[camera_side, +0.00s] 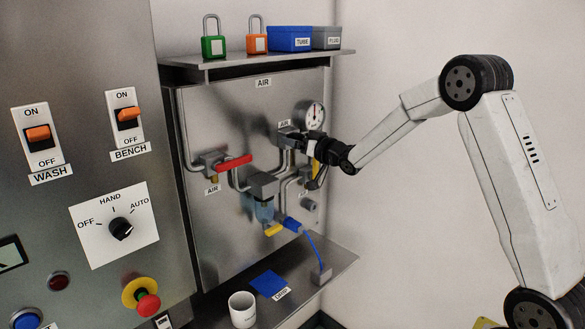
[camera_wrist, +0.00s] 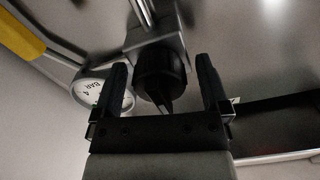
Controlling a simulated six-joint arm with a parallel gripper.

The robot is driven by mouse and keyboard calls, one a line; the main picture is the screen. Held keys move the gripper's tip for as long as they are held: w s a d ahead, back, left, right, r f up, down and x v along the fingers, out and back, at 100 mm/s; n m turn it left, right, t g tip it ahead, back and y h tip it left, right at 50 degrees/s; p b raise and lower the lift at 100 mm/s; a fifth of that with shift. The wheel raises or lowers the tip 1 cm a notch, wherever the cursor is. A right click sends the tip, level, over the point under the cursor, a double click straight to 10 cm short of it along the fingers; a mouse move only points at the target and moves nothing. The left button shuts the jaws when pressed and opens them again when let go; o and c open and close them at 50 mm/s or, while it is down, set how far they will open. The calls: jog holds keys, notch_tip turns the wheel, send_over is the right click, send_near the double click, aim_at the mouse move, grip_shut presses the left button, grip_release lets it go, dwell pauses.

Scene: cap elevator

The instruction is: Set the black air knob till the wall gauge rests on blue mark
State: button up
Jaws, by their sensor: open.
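The black air knob (camera_wrist: 158,72) sits below a grey metal block in the wrist view. My gripper (camera_wrist: 161,65) is open, with one finger on each side of the knob; a gap shows on both sides. In the side view my gripper (camera_side: 318,146) is at the panel just under the gauge and hides most of the knob. The round white wall gauge (camera_side: 314,115) is at the panel's upper right. In the wrist view the gauge (camera_wrist: 89,92) is partly covered by my left finger. Its needle and blue mark are too small or hidden to read.
A red lever (camera_side: 233,162), pipes and a blue-tinted bowl (camera_side: 264,211) are left of my gripper. A yellow part (camera_wrist: 20,36) is close by in the wrist view. A shelf (camera_side: 255,63) with padlocks and bins is above. A lower ledge (camera_side: 335,262) holds a white cup (camera_side: 242,311).

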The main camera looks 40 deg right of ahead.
jog(key=shift+s, duration=0.15)
jog(key=s, duration=0.7)
jog(key=shift+s, duration=0.25)
dwell(0.4)
jog(key=s+a+f+n+g, duration=0.1)
jog(key=s+a+f+g, duration=0.4)
jog(key=s, duration=0.3)
jog(key=s+a+f+g, duration=0.5)
jog(key=s, duration=0.3)
jog(key=s+a+f+n+g, duration=0.1)
jog(key=s+a+f+g, duration=0.4)
jog(key=s, duration=0.3)
jog(key=shift+s+f+n, duration=0.3)
jog(key=shift+f, duration=0.1)
jog(key=shift+c, duration=0.2)
dwell(0.4)
